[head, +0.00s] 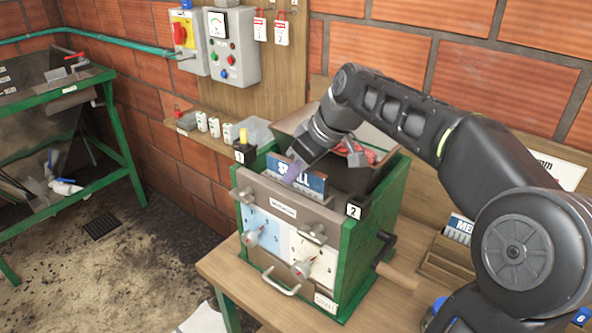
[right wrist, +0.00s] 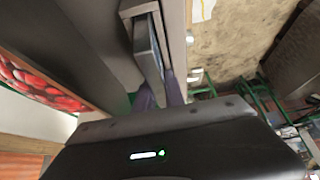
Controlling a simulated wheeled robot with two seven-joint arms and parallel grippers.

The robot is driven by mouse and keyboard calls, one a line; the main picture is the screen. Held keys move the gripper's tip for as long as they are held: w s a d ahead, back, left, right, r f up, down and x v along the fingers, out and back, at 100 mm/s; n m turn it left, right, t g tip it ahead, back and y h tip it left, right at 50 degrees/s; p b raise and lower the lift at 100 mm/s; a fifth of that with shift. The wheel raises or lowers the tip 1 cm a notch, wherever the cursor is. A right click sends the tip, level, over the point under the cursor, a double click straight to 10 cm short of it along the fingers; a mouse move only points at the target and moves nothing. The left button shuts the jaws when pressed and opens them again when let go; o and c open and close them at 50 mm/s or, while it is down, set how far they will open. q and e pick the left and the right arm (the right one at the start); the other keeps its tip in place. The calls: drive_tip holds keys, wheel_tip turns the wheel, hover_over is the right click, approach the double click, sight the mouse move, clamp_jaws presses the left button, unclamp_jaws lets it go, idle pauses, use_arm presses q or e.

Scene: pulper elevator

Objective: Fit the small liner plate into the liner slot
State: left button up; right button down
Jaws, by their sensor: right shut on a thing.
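The small liner plate (head: 311,181), blue with white lettering partly covered by my gripper, stands upright at the top of the green pulper, just behind its grey front panel (head: 283,208). My right gripper (head: 294,172) is shut on the plate's upper edge from above. In the right wrist view the purple fingers (right wrist: 159,92) pinch the plate, seen edge-on (right wrist: 148,50), beside a grey channel-like frame (right wrist: 138,8). The liner slot is not clearly visible, and I cannot tell how deep the plate's lower edge sits. My left gripper is out of view.
A tray of red cherries (head: 358,153) sits behind the pulper. A black block with a yellow knob (head: 243,150) and a block marked 2 (head: 353,210) flank the pulper's top. A wooden rack with another plate (head: 459,228) stands at right.

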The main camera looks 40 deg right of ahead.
drive_tip(key=c, duration=1.4)
unclamp_jaws()
drive_tip(key=shift+f, duration=0.1)
drive_tip(key=shift+s+r, duration=0.1)
drive_tip(key=shift+r, duration=0.25)
drive_tip(key=b+v, duration=0.1)
drive_tip(key=v, duration=0.9)
drive_tip(key=shift+s+r, duration=0.1)
drive_tip(key=shift+r, duration=0.25)
drive_tip(key=shift+s+d+r, duration=0.1)
drive_tip(key=shift+s+r, duration=0.2)
drive_tip(key=shift+r, duration=0.1)
drive_tip(key=shift+f, duration=0.1)
